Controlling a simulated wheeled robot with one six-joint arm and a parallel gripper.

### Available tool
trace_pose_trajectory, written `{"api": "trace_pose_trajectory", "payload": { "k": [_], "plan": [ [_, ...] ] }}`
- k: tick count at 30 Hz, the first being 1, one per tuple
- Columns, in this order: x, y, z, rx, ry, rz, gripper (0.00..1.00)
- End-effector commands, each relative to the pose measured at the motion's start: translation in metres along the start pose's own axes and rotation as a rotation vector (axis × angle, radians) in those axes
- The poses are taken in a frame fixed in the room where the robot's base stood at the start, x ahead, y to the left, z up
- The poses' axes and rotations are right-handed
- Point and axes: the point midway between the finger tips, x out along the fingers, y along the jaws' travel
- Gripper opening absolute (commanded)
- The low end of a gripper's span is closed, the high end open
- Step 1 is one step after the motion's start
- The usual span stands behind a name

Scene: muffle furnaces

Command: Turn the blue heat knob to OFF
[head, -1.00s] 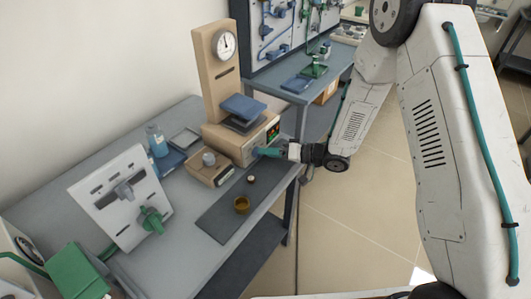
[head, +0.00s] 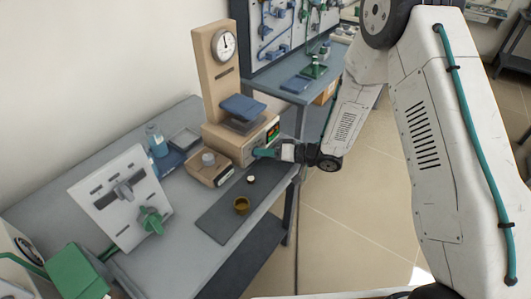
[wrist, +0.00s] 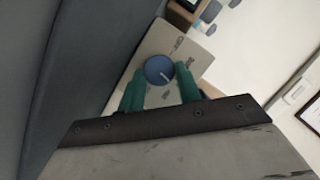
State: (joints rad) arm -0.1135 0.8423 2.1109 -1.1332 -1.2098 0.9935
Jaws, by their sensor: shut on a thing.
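The blue heat knob (wrist: 158,69) shows in the wrist view on a pale panel (wrist: 150,38), with a white pointer line on its face. The line slants toward the lower right of that picture. My gripper (wrist: 160,76) has its two green fingers on either side of the knob and is shut on it. In the head view my gripper (head: 259,152) reaches the front of the beige furnace (head: 232,142) from the right, and its fingers hide the knob there. Small dark lettering shows on the panel, too blurred to read surely.
A red and green display (head: 273,132) sits just above my gripper. A beige scale-like box (head: 210,170), a small white cup (head: 251,179) and an amber dish (head: 241,205) stand nearby on the bench. The floor right of the bench is clear.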

Motion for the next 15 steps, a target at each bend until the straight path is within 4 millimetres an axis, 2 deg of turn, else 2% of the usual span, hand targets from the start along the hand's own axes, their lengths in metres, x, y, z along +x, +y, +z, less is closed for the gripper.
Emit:
{"api": "trace_pose_trajectory", "payload": {
  "k": [8, 15],
  "plan": [
    [-0.0002, -0.0019, 0.0001, -0.151, 0.0, 0.065, 0.11],
    [0.0, -0.0044, 0.0011, -0.354, -0.001, 0.149, 0.11]
  ]
}}
